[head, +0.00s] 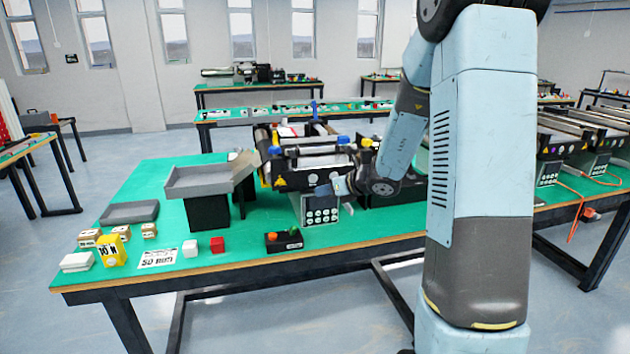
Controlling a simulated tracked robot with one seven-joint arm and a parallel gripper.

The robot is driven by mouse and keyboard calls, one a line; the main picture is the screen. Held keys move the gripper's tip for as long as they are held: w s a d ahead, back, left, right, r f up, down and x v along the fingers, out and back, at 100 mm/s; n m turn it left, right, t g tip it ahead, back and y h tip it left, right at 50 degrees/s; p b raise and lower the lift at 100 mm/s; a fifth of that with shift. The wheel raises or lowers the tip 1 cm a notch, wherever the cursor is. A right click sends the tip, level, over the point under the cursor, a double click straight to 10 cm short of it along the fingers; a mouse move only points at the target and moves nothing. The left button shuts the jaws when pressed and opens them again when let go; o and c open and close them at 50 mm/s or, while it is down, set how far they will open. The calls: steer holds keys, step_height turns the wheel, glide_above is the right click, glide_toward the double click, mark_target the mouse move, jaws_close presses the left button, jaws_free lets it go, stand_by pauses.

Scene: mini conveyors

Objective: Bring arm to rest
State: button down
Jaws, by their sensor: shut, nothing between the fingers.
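My arm comes down from the top right and bends toward the green table (165,180). Its wrist is over the table, in front of the mini conveyor (312,160). My gripper (324,191) is at the end of this wrist, small in the head view, pointing left near the front of the conveyor and its grey control box (320,214). It is shut and holds nothing. I cannot tell whether it touches the conveyor or the box. My upper arm hides part of the table's right side.
A grey tray on a black stand (208,212) is left of the conveyor. More conveyors (585,125) stand at right. The floor in front is clear.

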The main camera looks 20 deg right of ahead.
stand_by(0.5)
steer(key=s+a+r+n+g, duration=0.35)
steer(key=s+r+n, duration=0.25)
steer(key=s+n, duration=0.3)
steer(key=s+a+r+n+g, duration=0.2)
steer(key=s+a+r+n, duration=0.3)
steer(key=s+n, duration=0.35)
steer(key=s+d+r+n+h, duration=0.2)
steer(key=s+d+n+h, duration=0.1)
steer(key=s+n, duration=0.4)
steer(key=s+d+r+n+t+h, duration=0.1)
steer(key=s+d+n+h, duration=0.3)
steer(key=s, duration=0.6)
steer(key=d+r+n, duration=0.1)
steer(key=n, duration=0.1)
steer(key=shift+s+r+n+h, duration=0.2)
steer(key=shift+r+n+h, duration=0.1)
steer(key=shift+r+n, duration=0.05)
steer(key=shift+d, duration=0.1)
